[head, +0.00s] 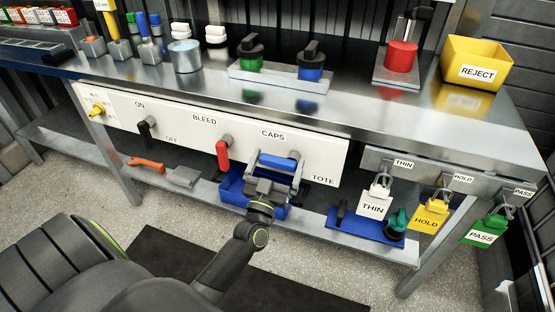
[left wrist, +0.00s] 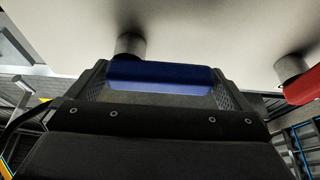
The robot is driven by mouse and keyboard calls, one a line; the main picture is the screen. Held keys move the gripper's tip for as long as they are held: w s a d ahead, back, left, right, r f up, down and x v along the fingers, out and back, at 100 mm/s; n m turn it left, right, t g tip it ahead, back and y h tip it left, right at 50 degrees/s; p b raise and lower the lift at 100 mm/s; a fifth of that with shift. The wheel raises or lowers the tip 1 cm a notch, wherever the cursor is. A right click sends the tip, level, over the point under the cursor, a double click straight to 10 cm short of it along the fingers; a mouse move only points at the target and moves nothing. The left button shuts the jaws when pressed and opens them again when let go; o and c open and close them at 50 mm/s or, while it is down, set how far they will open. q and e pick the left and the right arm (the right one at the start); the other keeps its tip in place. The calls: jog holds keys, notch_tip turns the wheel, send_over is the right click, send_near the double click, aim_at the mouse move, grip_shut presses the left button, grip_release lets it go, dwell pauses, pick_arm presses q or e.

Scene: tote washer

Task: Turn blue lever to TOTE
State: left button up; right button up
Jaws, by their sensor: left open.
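The blue lever (head: 277,160) is on the white panel (head: 235,180), below the CAPS label (head: 272,134). It lies nearly level, with its grey pivot at its right end in the head view. The TOTE label (head: 323,180) is lower right of it. My left gripper (head: 278,171) is open at the blue lever, reaching up from below. In the left wrist view the blue lever (left wrist: 160,76) shows between the two fingers; whether they touch it I cannot tell. My right gripper is not in view.
The red lever (head: 222,152) under BLEED hangs left of the gripper, and a black lever (head: 146,135) is farther left. A blue bin (head: 232,190) sits on the lower shelf behind my gripper. Tags THIN (head: 373,206), HOLD (head: 427,220) and PASS (head: 482,235) hang at right.

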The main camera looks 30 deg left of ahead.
pick_arm(q)
jog(key=shift+w+r, duration=0.1)
jog(key=shift+w, duration=0.15)
jog(key=c, duration=1)
